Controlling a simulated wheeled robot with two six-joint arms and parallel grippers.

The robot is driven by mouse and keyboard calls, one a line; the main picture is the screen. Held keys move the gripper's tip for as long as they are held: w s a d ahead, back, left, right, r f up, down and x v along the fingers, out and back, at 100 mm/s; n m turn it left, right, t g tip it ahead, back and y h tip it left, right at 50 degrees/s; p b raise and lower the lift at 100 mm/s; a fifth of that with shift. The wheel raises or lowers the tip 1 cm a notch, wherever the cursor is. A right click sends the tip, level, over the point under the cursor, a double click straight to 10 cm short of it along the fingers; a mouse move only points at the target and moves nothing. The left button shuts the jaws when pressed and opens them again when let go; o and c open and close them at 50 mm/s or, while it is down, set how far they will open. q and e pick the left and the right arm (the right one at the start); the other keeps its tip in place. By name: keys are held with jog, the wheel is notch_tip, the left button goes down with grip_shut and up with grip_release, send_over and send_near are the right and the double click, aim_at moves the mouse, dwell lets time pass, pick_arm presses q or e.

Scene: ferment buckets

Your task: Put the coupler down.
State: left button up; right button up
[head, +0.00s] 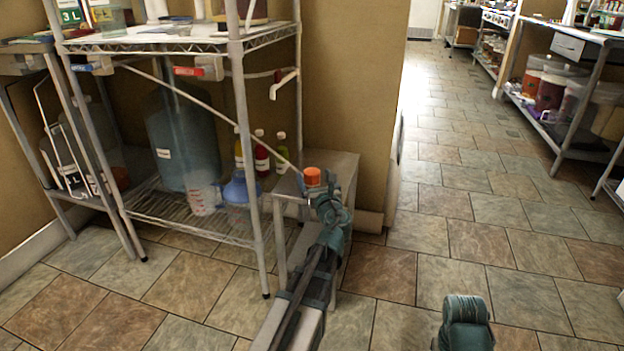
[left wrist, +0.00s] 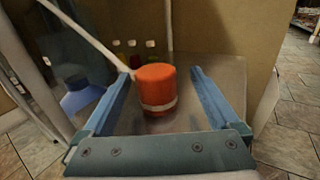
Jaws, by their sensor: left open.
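The coupler, an orange cylinder (head: 313,176) with a paler band low on its side, stands upright on a small grey metal table (head: 343,165). In the left wrist view the coupler (left wrist: 157,86) is between the two blue fingers of my left gripper (left wrist: 160,74), with a gap on each side. My left gripper (head: 322,193) is open, and in the head view it hides the lower part of the coupler. My right gripper's fingers do not show; only a teal part of my right arm is at the bottom right.
A wire shelf rack (head: 247,150) stands just left of the small table. It holds a large blue carboy (head: 183,140), a measuring jug (head: 203,192), a blue flask (head: 241,190) and several bottles. The tiled floor (head: 450,200) to the right is clear.

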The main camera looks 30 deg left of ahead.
aim_at(310, 169)
pick_arm(q)
jog(key=x, duration=0.4)
jog(key=shift+a+r, duration=0.25)
jog(key=shift+r, duration=0.05)
grip_shut()
